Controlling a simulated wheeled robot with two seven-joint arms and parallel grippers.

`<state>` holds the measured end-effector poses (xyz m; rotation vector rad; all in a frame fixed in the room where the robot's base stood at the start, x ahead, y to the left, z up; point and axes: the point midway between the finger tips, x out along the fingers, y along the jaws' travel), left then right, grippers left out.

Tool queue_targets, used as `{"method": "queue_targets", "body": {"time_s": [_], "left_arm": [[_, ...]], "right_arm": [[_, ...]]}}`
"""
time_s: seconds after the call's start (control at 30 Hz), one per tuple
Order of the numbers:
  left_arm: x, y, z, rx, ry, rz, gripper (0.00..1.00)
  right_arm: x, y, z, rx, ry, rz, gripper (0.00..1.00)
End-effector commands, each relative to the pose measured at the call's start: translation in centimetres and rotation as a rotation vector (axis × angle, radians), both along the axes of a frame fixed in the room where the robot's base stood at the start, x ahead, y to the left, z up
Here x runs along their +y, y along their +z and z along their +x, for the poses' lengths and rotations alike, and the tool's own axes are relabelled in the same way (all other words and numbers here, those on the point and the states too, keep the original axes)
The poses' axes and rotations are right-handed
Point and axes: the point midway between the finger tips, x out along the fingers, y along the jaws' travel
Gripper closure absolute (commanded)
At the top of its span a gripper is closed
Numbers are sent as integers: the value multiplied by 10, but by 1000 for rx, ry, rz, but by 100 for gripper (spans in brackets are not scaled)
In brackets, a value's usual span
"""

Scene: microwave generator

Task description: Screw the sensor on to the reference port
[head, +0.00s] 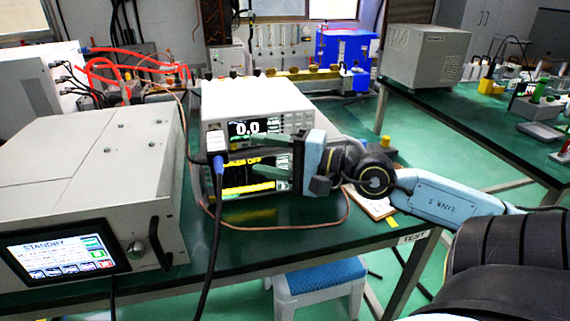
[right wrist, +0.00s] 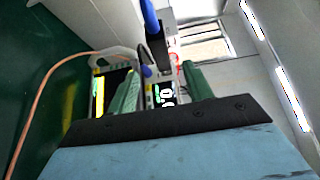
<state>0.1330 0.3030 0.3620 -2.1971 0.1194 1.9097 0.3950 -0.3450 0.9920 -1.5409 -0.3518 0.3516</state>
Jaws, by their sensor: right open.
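The sensor looks to be the small white block (head: 216,140) with a blue connector (head: 218,162) under it, at the left front of the power meter (head: 262,108). A black cable hangs from it. I cannot tell whether it touches the meter. The reference port cannot be made out. My right gripper (head: 257,156) is open, its green fingers pointing left in front of the meter displays, to the right of the sensor. In the right wrist view, the fingers (right wrist: 160,90) stand apart with the lit display and a blue-and-black part beyond them. My left gripper is not in view.
A large grey generator (head: 80,180) with a "STANDBY" screen stands at the left on the green bench (head: 290,228). A thin brown cable (head: 345,208) loops across the bench. A blue-topped stool (head: 325,275) stands below.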

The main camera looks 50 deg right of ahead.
Motion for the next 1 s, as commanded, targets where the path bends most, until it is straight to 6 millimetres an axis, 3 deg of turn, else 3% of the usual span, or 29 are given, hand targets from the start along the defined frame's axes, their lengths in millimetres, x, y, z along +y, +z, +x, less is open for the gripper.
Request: {"method": "queue_targets", "body": {"time_s": [0.4, 1.0], "left_arm": [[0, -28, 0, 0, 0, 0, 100], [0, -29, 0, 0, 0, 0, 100]], "right_arm": [[-13, -2, -29, 0, 0, 1, 49], [-14, 1, -32, 0, 2, -1, 49]]}}
